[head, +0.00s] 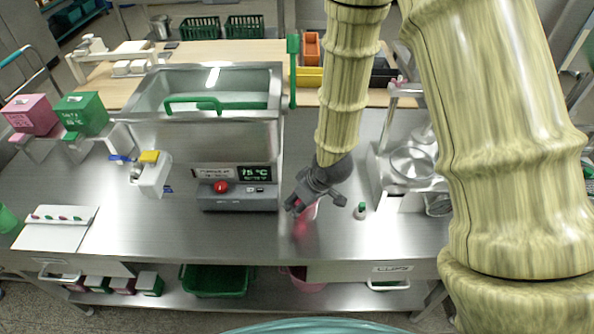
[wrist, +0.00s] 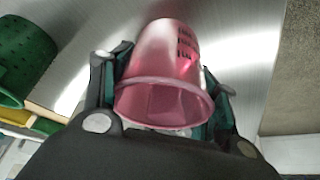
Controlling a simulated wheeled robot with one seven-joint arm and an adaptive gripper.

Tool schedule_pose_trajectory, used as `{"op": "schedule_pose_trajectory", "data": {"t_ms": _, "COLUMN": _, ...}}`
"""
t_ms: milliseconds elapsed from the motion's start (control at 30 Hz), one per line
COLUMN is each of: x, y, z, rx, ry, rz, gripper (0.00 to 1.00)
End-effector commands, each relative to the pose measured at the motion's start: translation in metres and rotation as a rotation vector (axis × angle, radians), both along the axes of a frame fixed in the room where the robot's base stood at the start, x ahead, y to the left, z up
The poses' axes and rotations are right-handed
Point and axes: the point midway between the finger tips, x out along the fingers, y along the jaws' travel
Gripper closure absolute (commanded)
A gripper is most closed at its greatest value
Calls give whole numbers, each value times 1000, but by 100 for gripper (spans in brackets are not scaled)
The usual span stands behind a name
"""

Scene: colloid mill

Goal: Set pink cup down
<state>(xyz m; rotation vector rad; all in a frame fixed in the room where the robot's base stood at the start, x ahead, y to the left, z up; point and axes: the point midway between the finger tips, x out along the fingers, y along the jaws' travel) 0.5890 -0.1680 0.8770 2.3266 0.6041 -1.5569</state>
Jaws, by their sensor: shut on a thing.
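The pink cup (wrist: 165,60) is between the two fingers of my gripper (wrist: 162,100) in the wrist view, with its open rim facing the camera. My gripper is shut on it. In the head view my gripper (head: 312,198) is over the steel table (head: 330,242), right of the control box. The pink cup (head: 306,212) shows only in part below the fingers there, and a pink reflection lies on the steel. I cannot tell whether the cup's base touches the table.
A grey control box (head: 238,195) with a red button is to the left. A machine with a steel bowl (head: 412,165) stands at right.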

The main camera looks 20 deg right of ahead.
Motion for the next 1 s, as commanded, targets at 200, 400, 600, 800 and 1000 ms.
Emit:
{"op": "schedule_pose_trajectory", "data": {"t_ms": 200, "x": 42, "y": -12, "z": 4, "rx": 2, "ry": -1, "rz": -2, "gripper": 67}}
{"op": "schedule_pose_trajectory", "data": {"t_ms": 400, "x": 79, "y": -23, "z": 3, "rx": 1, "ry": 0, "rz": -3, "gripper": 67}}
{"op": "schedule_pose_trajectory", "data": {"t_ms": 600, "x": 110, "y": -32, "z": 3, "rx": 1, "ry": -1, "rz": -1, "gripper": 67}}
{"op": "schedule_pose_trajectory", "data": {"t_ms": 800, "x": 121, "y": -35, "z": 0, "rx": 0, "ry": 0, "rz": -1, "gripper": 67}}
{"op": "schedule_pose_trajectory", "data": {"t_ms": 1000, "x": 122, "y": -36, "z": -7, "rx": -2, "ry": 1, "rz": 0, "gripper": 67}}
